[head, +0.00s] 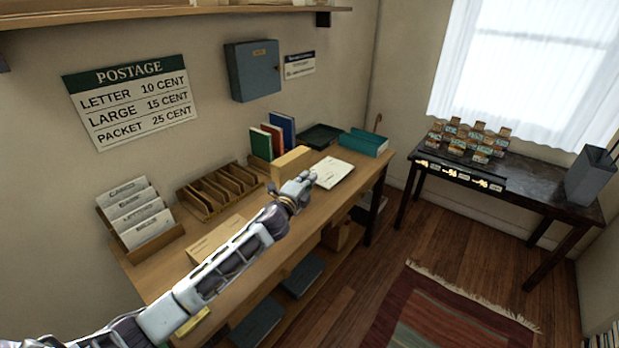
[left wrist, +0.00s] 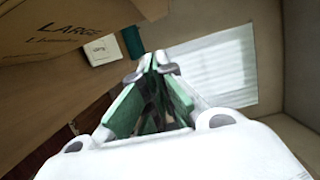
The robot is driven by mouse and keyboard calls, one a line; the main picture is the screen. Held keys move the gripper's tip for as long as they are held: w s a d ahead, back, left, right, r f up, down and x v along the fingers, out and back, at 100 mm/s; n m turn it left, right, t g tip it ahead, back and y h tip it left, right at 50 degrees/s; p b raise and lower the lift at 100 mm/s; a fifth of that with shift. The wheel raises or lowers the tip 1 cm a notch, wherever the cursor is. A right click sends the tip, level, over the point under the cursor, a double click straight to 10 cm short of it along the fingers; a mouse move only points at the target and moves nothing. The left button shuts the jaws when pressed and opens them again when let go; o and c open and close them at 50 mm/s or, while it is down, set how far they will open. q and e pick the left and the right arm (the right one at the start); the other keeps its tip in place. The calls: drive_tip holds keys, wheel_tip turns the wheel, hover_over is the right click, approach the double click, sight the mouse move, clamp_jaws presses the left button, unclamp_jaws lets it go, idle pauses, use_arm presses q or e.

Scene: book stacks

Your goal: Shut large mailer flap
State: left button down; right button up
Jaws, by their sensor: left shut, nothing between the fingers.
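The large mailer (head: 291,160) is a tan cardboard box standing on the wooden desk, just behind my left gripper. In the left wrist view a cardboard face printed "LARGE" (left wrist: 60,25) fills the upper left. I cannot clearly make out its flap or how far it stands open. My left gripper (head: 305,178) is shut and empty, in front of and slightly right of the box in the head view. Its closed fingertips show in the left wrist view (left wrist: 152,62), right of the cardboard. I cannot tell whether it touches the box. My right gripper is not in view.
A flat tan parcel (head: 214,238) lies partly behind my left arm. White paper (head: 332,172), a teal tray (head: 364,143), upright books (head: 270,140), a wooden sorter (head: 220,188) and a letter rack (head: 140,225) occupy the desk (head: 262,262).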

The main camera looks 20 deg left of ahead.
use_arm(q)
drive_tip(key=s+a, duration=0.1)
drive_tip(key=s, duration=0.6)
drive_tip(key=shift+s+b, duration=0.3)
drive_tip(key=shift+s, duration=0.05)
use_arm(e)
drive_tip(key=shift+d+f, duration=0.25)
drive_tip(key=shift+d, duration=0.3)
